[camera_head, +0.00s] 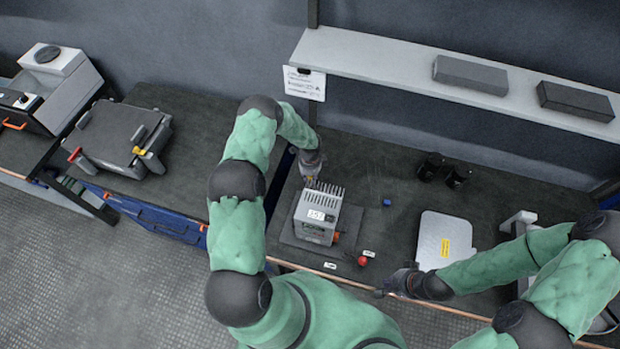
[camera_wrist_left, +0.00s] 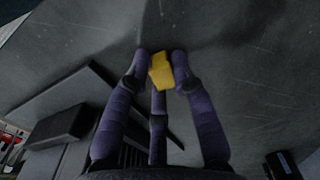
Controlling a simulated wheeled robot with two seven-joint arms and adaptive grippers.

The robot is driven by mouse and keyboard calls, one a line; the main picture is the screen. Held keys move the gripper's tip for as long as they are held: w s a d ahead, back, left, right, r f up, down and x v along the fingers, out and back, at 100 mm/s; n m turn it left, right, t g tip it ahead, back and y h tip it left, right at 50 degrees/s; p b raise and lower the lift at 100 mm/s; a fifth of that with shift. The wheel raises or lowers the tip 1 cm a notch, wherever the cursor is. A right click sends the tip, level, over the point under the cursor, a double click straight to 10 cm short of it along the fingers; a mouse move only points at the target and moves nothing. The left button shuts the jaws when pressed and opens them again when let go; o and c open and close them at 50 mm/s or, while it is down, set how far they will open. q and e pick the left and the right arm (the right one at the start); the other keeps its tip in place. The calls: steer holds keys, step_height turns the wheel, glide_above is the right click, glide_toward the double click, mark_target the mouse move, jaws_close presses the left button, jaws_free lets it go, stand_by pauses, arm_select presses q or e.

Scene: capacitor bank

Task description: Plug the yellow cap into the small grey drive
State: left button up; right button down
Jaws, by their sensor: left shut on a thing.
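The yellow cap (camera_wrist_left: 161,72) is held between the purple-grey fingertips of my left gripper (camera_wrist_left: 162,66) in the left wrist view. In the head view my left gripper (camera_head: 310,178) is above and just behind the small grey drive (camera_head: 318,214); the cap is barely a yellow speck there. The drive is a light grey box with a row of fins on top and a white label, standing on a dark mat (camera_head: 290,228). Whether cap and drive touch cannot be seen. My right gripper (camera_head: 381,292) is at the bench's front edge, apart from the drive; its finger opening is unclear.
A red knob (camera_head: 362,261) and a small blue cap (camera_head: 386,202) lie near the drive. A light grey plate (camera_head: 445,241) and black cylinders (camera_head: 431,167) are to the right. A shelf (camera_head: 395,78) with boxes runs behind. A dark case (camera_head: 122,138) lies left.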

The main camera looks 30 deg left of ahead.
arm_select(q)
steer(key=shift+r, duration=0.15)
step_height(320, 180, up, 10)
steer(key=shift+f, duration=0.15)
stand_by(0.5)
